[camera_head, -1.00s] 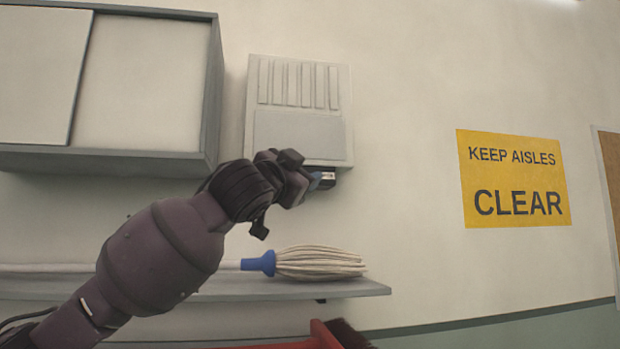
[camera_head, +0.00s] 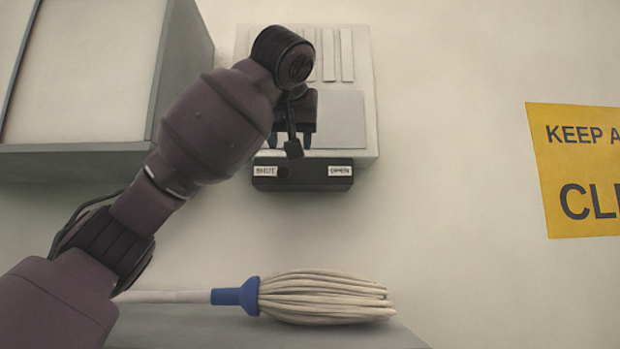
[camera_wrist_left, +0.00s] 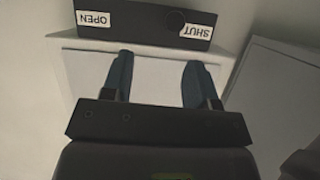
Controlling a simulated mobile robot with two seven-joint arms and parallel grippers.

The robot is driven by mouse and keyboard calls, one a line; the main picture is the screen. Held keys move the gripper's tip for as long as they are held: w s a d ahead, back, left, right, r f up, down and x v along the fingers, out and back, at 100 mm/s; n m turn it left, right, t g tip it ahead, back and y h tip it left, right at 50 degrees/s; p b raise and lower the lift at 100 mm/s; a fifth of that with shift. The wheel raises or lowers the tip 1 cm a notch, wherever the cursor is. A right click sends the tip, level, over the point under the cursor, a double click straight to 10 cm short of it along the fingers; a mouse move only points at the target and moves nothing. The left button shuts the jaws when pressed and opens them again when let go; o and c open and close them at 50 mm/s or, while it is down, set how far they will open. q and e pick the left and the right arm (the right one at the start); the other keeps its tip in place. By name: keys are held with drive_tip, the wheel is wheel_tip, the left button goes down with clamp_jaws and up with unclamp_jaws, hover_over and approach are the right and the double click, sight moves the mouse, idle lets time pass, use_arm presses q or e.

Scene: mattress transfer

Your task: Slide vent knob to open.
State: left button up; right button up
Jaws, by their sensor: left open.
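The pale grey vent (camera_head: 340,118) is on the wall, with a black slider housing (camera_head: 318,184) under it. The housing has a SHUT label at left and an OPEN label at right. A round dark knob (camera_head: 283,172) is at the SHUT end. In the left wrist view the housing appears upside down, with the knob (camera_wrist_left: 175,20) beside the SHUT label. My left gripper (camera_head: 290,142) is in front of the vent's lower part, just above the knob in the picture. Its blue fingers (camera_wrist_left: 158,65) are apart and empty, pointing toward the housing. My right gripper is out of view.
A grey wall cabinet (camera_head: 175,85) stands left of the vent. Below is a shelf (camera_head: 200,325) bearing a mop (camera_head: 320,295) with a blue collar. A yellow sign (camera_head: 575,170) is at right. The wall between vent and sign is clear.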

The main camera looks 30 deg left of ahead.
sight(283, 169)
use_arm(q)
drive_tip(key=shift+n, duration=0.4)
drive_tip(key=w+a+f, duration=0.1)
drive_tip(key=w+a+f+p, duration=0.1)
drive_tip(key=w+a, duration=0.1)
drive_tip(key=w+a+f+p, duration=0.1)
drive_tip(key=a, duration=0.1)
drive_tip(key=shift+w, duration=0.4)
drive_tip(key=shift+w+a+f+p, duration=0.3)
drive_tip(key=shift+w, duration=0.15)
drive_tip(key=shift+w+a+f, duration=0.1)
drive_tip(key=shift+w, duration=0.15)
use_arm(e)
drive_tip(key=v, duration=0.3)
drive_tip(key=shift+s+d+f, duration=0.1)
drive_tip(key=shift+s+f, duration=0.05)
use_arm(q)
drive_tip(key=shift+c, duration=0.6)
clamp_jaws()
